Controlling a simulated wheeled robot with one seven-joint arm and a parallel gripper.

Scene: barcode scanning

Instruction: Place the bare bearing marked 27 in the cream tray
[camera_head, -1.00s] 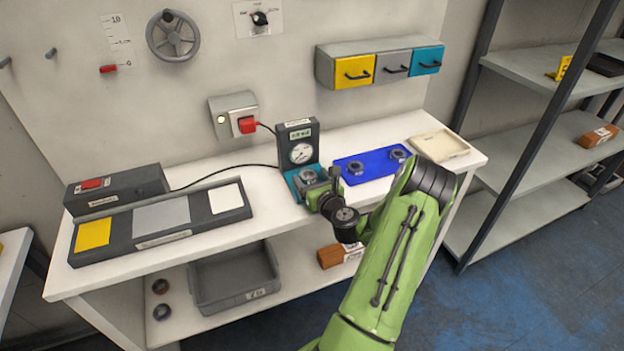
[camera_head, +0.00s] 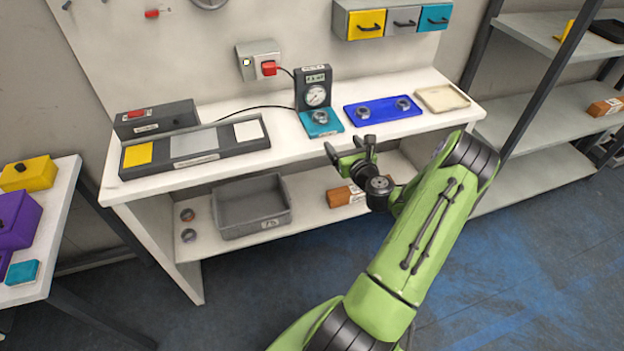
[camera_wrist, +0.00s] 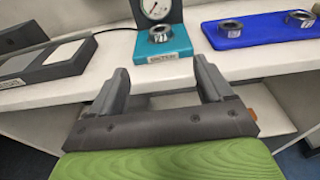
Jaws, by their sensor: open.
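Three bare bearings are on the bench. One bearing (camera_head: 320,116) sits on the teal base of the dial gauge (camera_head: 313,88); it also shows in the wrist view (camera_wrist: 160,33). Two more, a left bearing (camera_head: 363,112) and a right bearing (camera_head: 402,104), sit on the blue mat (camera_head: 383,118). I cannot read a 27 on any of them. The cream tray (camera_head: 428,92) lies at the bench's right end and looks empty. My gripper (camera_head: 348,147) is open and empty in front of the bench edge, apart from the gauge. In the wrist view its fingers (camera_wrist: 160,82) point toward the gauge base.
A dark holder with yellow, grey and white panels (camera_head: 195,144) lies on the bench's left. A grey bin (camera_head: 240,213), two rings and a brown box (camera_head: 342,195) are on the lower shelf. A side table (camera_head: 55,220) stands at left, a shelf rack (camera_head: 540,85) at right.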

